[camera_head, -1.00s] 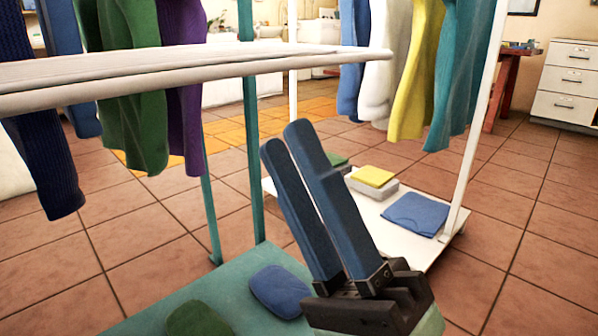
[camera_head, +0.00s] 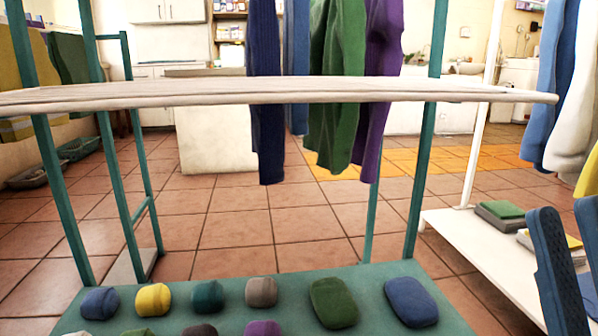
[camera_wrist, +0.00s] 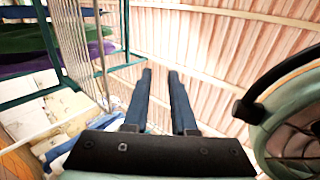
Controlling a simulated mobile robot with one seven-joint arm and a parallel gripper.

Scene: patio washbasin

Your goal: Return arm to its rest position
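My gripper (camera_head: 566,210) is at the right edge of the head view, its two long blue fingers pointing up and its base cut off by the frame. In the wrist view my gripper (camera_wrist: 160,74) shows its fingers apart with nothing between them. It is open and empty. It stands in front of the low white shelf at the right and touches nothing that I can see.
A white rail (camera_head: 300,92) crosses the near view, with hanging clothes (camera_head: 338,90) behind. Below, a teal shelf (camera_head: 350,275) holds several folded cloth bundles. A white shelf (camera_head: 480,252) stands right. Tiled floor (camera_head: 230,215) lies open behind. The wrist view shows a slatted ceiling (camera_wrist: 215,45).

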